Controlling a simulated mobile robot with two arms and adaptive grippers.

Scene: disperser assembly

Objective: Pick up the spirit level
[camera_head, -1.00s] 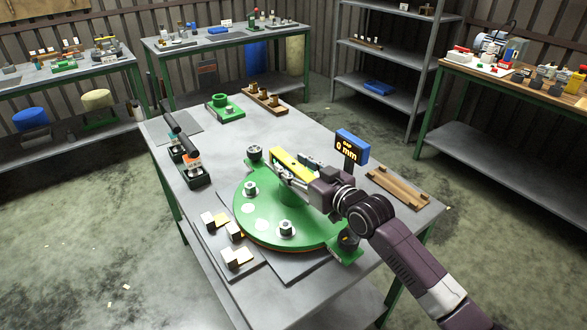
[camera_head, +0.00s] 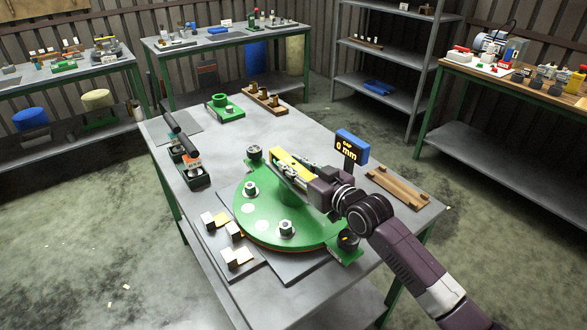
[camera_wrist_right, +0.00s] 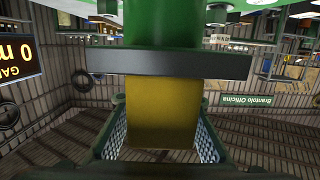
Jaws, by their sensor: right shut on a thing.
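The yellow spirit level (camera_head: 294,158) lies over the hub in the middle of the green disc (camera_head: 259,216) on the near table. My right gripper (camera_head: 283,170) reaches it from the near right, and its fingers hide part of it. In the right wrist view, a yellow block of the level (camera_wrist_right: 162,112) sits between the two meshed fingers. A dark bar (camera_wrist_right: 165,63) crosses between this block and a green cylinder (camera_wrist_right: 162,22). The right gripper is shut on the level, still at the hub; I cannot tell whether there is a gap. My left gripper is out of view.
A blue gauge display (camera_head: 351,146) reading 0 mm stands just right of the gripper. A wooden rack (camera_head: 398,186) lies at the right of the table. Metal nuts (camera_head: 286,229) stand on the disc, with small blocks (camera_head: 234,231) at left.

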